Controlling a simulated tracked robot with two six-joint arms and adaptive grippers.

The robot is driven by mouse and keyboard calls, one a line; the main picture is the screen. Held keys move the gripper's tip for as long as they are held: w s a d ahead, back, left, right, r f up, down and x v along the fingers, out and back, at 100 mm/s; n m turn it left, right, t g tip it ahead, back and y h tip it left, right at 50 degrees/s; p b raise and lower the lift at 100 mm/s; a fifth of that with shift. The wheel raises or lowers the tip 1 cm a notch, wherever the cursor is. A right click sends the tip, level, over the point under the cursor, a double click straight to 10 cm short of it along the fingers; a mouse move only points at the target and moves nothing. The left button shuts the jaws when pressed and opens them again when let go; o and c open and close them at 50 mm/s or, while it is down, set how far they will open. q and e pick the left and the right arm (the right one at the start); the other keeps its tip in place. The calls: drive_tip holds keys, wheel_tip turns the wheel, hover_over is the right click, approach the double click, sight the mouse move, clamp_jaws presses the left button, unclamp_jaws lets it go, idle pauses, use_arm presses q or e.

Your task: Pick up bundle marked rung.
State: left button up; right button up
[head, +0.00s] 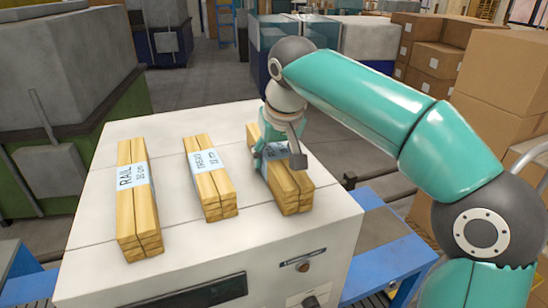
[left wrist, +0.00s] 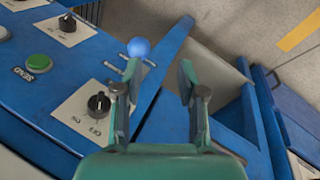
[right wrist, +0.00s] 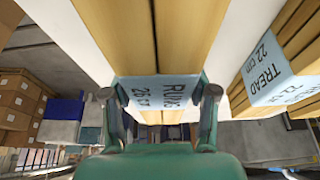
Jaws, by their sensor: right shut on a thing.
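The rung bundle (head: 291,196) is a stack of pale wooden sticks with a light blue band, the rightmost of three bundles on the white machine top (head: 240,243). In the right wrist view its band (right wrist: 160,92) reads RUNG 26 cm. My right gripper (head: 277,157) is shut on this bundle around the band, from above, with a finger on each side. The bundle appears to be at the machine top; I cannot tell if there is a gap under it. My left gripper (left wrist: 159,76) is open and empty above a blue console, outside the head view.
The tread bundle (head: 210,185) lies in the middle and the rail bundle (head: 135,205) at the left. The blue console (left wrist: 65,95) has knobs and a green SEND button (left wrist: 39,63). Cardboard boxes (head: 500,80) stand at the right.

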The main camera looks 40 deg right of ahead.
sight(274, 149)
wheel_tip(274, 149, up, 9)
drive_tip(key=shift+r, duration=0.1)
drive_tip(key=shift+f+b, duration=0.75)
drive_tip(key=shift+b, duration=0.25)
drive_tip(key=shift+r, duration=0.1)
